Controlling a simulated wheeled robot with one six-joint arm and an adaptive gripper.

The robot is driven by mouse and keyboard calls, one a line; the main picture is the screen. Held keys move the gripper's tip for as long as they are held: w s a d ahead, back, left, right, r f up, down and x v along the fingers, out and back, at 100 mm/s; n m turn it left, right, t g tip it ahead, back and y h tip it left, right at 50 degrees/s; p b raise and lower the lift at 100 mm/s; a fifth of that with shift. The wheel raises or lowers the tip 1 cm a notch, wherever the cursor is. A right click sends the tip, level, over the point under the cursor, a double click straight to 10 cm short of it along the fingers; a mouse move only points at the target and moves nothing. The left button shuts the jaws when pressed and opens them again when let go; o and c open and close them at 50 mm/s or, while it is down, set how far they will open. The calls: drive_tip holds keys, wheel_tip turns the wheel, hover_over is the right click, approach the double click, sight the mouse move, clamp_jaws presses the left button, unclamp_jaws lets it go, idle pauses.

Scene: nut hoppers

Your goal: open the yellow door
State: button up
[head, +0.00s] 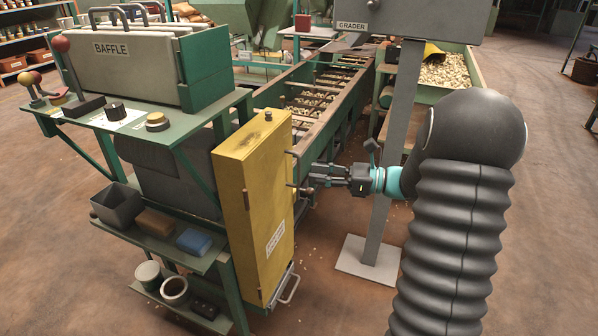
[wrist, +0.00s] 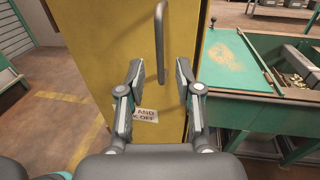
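The yellow door (wrist: 177,60) belongs to a tall yellow cabinet (head: 262,170) and appears shut. In the wrist view, a grey vertical bar handle (wrist: 160,42) stands on its face. My gripper (head: 303,180) is at the cabinet's right side in the head view, pointing at it. In the wrist view, my gripper (wrist: 159,72) is open, one finger on each side of the handle's lower end. Whether a finger touches the door or handle is unclear. A white label below the handle is partly hidden by the left finger.
A green machine marked BAFFLE (head: 130,62) stands left of the cabinet. A grey post (head: 392,150) on a floor plate stands close behind my gripper. A long green trough (head: 340,105) runs behind the cabinet. The floor at the front right is clear.

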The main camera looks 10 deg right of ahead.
sight(299, 187)
drive_tip(key=shift+x, duration=2.65)
drive_tip(key=shift+c, duration=0.2)
clamp_jaws()
